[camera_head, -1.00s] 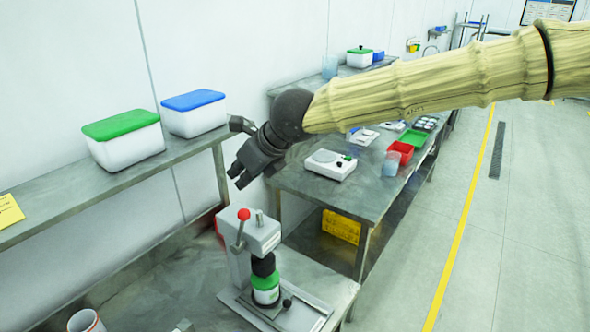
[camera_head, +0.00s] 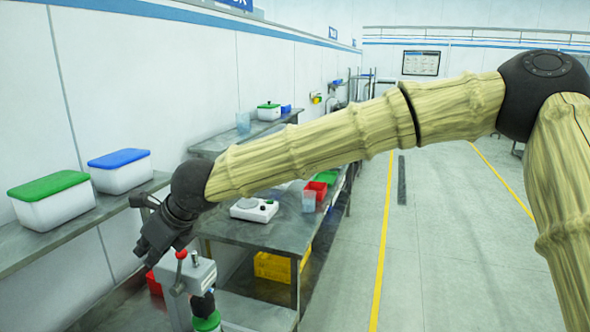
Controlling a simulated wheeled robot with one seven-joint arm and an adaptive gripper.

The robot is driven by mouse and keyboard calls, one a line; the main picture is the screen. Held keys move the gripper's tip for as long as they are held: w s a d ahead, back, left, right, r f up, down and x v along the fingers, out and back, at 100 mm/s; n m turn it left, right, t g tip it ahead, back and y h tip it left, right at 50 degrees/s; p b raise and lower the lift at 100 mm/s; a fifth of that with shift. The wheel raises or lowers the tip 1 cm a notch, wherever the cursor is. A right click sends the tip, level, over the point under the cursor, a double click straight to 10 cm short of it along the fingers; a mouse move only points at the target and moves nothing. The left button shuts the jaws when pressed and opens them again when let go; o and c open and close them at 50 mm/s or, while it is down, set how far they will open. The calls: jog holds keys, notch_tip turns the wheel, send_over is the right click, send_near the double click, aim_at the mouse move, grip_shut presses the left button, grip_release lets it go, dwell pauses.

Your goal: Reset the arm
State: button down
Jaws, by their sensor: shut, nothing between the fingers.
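My arm reaches across the view from the right to the left. My gripper (camera_head: 148,238) is at its end, dark and pointing down and left, shut and empty. In the picture it lies just above and left of a grey press-like device (camera_head: 183,283) with a red ball-topped lever (camera_head: 181,255). I cannot tell how far apart in depth they are. A green part (camera_head: 207,321) sits low on the device, cut off by the bottom edge.
A shelf (camera_head: 50,245) at left bears a green-lidded bin (camera_head: 55,212) and a blue-lidded bin (camera_head: 121,179). A steel table (camera_head: 262,236) behind carries a white scale (camera_head: 254,210) and a red tray (camera_head: 317,188). A yellow crate (camera_head: 272,267) sits below. The floor at right is clear.

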jog(key=s+d+f+n+h+b, duration=0.25)
jog(key=d+f, duration=0.55)
jog(key=f, duration=0.8)
jog(key=s+d+f+n+h+b, duration=0.1)
jog(key=d+f+n+b, duration=0.15)
jog(key=d+f, duration=0.9)
jog(key=s+d+f+n+h+b, duration=0.15)
jog(key=d+f+n, duration=0.25)
jog(key=f, duration=1.5)
jog(key=s+d+f+n+h+b, duration=0.1)
jog(key=s+d+f+n+b, duration=0.15)
jog(key=s+d+f, duration=0.4)
jog(key=s+d+f+n+h+b, duration=0.15)
jog(key=s+d+f+n, duration=0.25)
jog(key=d+f, duration=0.55)
jog(key=s+d+f+n+g+b, duration=0.2)
jog(key=s+d+f+n+b, duration=0.2)
jog(key=s+d, duration=0.8)
jog(key=s+f+n, duration=0.2)
jog(key=s+f, duration=0.1)
jog(key=shift+f+g+b, duration=0.15)
jog(key=shift+g+b, duration=0.15)
jog(key=c, duration=2.2)
grip_release()
